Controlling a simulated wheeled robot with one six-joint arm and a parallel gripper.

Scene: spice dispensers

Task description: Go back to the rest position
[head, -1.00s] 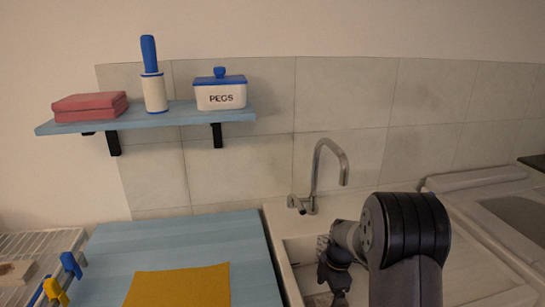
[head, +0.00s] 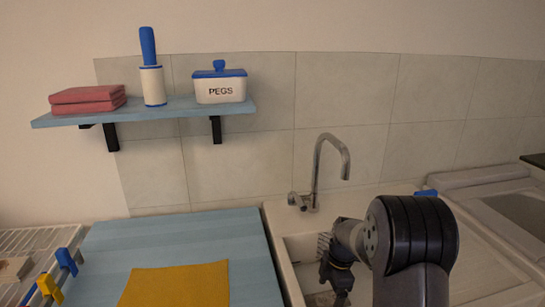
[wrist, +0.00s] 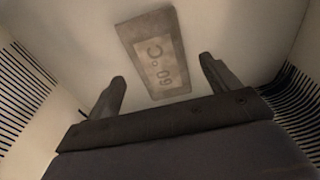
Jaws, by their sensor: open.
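My gripper (wrist: 163,75) is open in the wrist view, its two dark fingers spread apart with nothing between them. In the head view my arm bends down over the sink (head: 298,262), with the wrist inside the basin. The fingertips are hidden or too dark to make out there.
The tap (head: 318,172) stands behind the basin, close to my arm. A blue worktop (head: 180,235) with a yellow cloth (head: 178,285) lies left. A wall shelf (head: 160,112) holds pink towels (head: 88,99), a roller (head: 152,75) and a pegs box (head: 220,87). Striped areas flank the wrist view.

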